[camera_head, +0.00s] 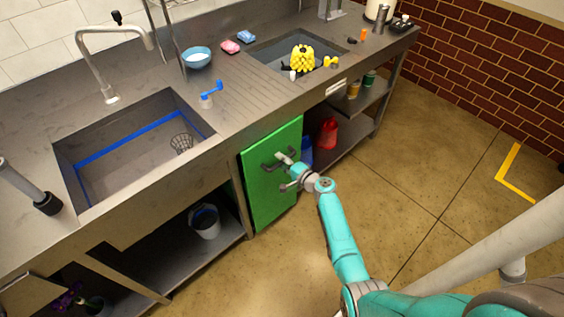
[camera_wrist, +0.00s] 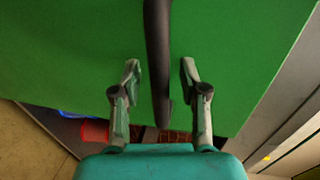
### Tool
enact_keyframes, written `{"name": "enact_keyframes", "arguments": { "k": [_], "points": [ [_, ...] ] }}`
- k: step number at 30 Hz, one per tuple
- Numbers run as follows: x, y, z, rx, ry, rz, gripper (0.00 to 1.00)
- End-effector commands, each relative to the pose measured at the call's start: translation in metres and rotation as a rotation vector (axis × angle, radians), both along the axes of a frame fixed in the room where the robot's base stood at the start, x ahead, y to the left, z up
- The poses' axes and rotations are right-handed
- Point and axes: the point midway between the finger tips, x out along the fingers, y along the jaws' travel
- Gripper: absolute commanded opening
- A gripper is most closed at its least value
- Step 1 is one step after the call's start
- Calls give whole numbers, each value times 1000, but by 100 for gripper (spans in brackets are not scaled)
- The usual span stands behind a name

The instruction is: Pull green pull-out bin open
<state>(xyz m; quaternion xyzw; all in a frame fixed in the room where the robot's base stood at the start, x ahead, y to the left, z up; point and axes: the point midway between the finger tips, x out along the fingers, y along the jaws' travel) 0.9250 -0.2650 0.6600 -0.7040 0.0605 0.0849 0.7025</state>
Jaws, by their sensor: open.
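The green pull-out bin (camera_head: 262,200) has a flat green front under the counter between the two sinks. Its front looks about flush with the counter, with no clear gap. A dark bar handle (camera_head: 268,165) is on the upper part of the front. In the wrist view the handle (camera_wrist: 157,50) runs between my two fingers. My gripper (camera_head: 284,160) is at the handle, with its fingers apart on either side of the bar. In the wrist view my gripper (camera_wrist: 160,72) shows space between each finger and the bar. The bin's inside is hidden.
Left of the bin, a grey bucket (camera_head: 205,222) stands on an open lower shelf. Right of it, a red container (camera_head: 327,133) and a blue one (camera_head: 306,152) stand on the lower shelf. The floor (camera_head: 390,160) in front is clear apart from my arm.

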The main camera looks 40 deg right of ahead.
Motion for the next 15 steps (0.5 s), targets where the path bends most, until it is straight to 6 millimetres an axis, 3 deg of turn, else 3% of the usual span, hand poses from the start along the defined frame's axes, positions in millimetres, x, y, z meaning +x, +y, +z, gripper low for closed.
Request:
{"name": "enact_keyframes", "arguments": {
  "k": [8,13,15],
  "points": [
    [1,0,0,0,0,0,43],
    [1,0,0,1,0,0,1],
    [1,0,0,1,0,0,0]
  ]
}}
